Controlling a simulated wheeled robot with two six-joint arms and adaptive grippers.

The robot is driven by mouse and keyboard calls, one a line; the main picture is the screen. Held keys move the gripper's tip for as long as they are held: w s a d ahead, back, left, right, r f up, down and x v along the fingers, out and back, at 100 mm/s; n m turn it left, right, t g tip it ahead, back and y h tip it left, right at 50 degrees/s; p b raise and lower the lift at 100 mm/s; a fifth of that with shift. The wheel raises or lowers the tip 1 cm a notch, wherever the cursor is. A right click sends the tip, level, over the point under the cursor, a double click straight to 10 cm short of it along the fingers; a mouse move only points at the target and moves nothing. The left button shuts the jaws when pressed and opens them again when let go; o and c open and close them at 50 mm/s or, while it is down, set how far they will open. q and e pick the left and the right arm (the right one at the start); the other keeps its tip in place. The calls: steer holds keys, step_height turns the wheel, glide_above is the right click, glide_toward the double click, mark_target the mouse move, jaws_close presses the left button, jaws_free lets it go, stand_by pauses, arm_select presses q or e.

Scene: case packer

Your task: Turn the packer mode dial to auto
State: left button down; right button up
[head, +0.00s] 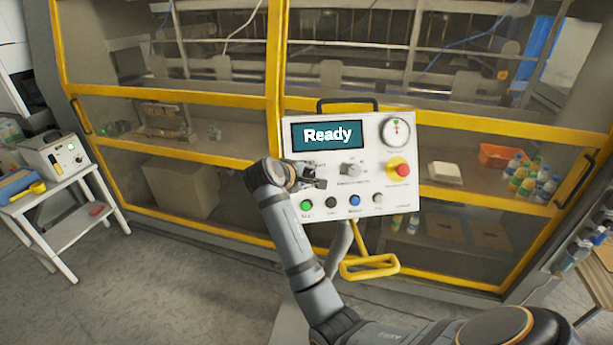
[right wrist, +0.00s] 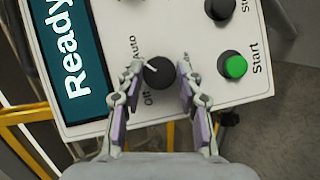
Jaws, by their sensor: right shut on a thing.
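The mode dial (right wrist: 160,77) is a round black knob with a white pointer line, next to printed labels "Auto" and "Off" in the right wrist view. The pointer aims between the two labels, a little nearer "Auto". My right gripper (head: 318,182) is shut on the dial, one finger on each side. In the head view the gripper hides the dial. The white control panel (head: 300,160) carries a screen (head: 325,135) reading "Ready". My left gripper is not in view.
Close by on the panel are a green Start button (head: 306,205), more buttons, a grey selector (head: 351,170), a red stop button (head: 398,167) and a gauge (head: 396,131). A yellow handle (head: 370,268) sits below. The yellow-framed packer stands behind.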

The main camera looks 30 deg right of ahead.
stand_by(0.4)
steer(key=o, duration=1.2)
steer(key=shift+r, duration=0.1)
step_height(320, 180, up, 10)
steer(key=shift+f, duration=0.1)
